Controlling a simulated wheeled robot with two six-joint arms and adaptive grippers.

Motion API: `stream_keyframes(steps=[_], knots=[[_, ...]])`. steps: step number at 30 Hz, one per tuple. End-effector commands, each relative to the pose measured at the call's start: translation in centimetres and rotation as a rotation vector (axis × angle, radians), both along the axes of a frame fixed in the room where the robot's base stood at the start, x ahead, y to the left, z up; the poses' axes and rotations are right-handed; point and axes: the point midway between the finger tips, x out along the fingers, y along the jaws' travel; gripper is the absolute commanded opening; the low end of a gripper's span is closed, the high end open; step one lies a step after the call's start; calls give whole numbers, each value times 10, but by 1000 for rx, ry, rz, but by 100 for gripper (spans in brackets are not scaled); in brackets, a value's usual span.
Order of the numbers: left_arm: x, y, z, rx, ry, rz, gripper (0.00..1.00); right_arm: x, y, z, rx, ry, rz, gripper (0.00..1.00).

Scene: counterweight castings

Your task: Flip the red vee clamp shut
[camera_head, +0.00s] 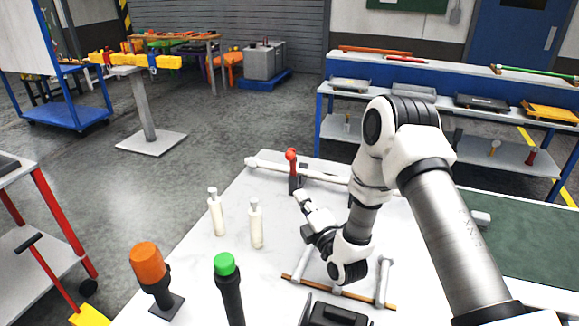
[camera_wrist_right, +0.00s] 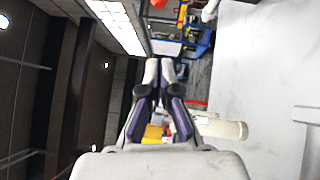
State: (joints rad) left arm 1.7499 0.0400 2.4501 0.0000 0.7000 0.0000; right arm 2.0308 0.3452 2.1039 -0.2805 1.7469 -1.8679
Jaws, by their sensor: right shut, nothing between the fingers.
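The red vee clamp shows as a red upright handle (camera_head: 291,160) over a dark block, near the far edge of the white table (camera_head: 195,270). A long white bar (camera_head: 325,175) lies behind and beside it. My right gripper (camera_head: 303,197) is just in front of the dark block, with its fingers pointing at it; I cannot tell whether they touch. Its fingers (camera_wrist_right: 160,72) are together and empty in the wrist view. The clamp cannot be made out surely there. My left gripper is not in view.
Two cream bottles (camera_head: 216,212) (camera_head: 256,224) stand left of my right gripper. An orange-topped tool (camera_head: 147,263) and a green-topped one (camera_head: 224,264) stand nearer. A rack with wooden rails (camera_head: 355,294) lies below my wrist. A blue bench (camera_head: 340,66) is behind.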

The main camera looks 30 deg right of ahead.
Motion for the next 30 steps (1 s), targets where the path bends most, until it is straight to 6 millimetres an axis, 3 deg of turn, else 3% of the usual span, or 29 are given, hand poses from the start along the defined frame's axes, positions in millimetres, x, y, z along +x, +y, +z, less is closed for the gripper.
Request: stream_keyframes(steps=[5,17,22,30], knots=[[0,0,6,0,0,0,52,18,0,5,-2,-3,1,0],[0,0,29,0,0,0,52,102,-5,17,-1,-3,1,0],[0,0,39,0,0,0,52,118,-28,21,0,-1,-2,0],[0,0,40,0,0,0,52,125,-34,19,0,0,1,0]])
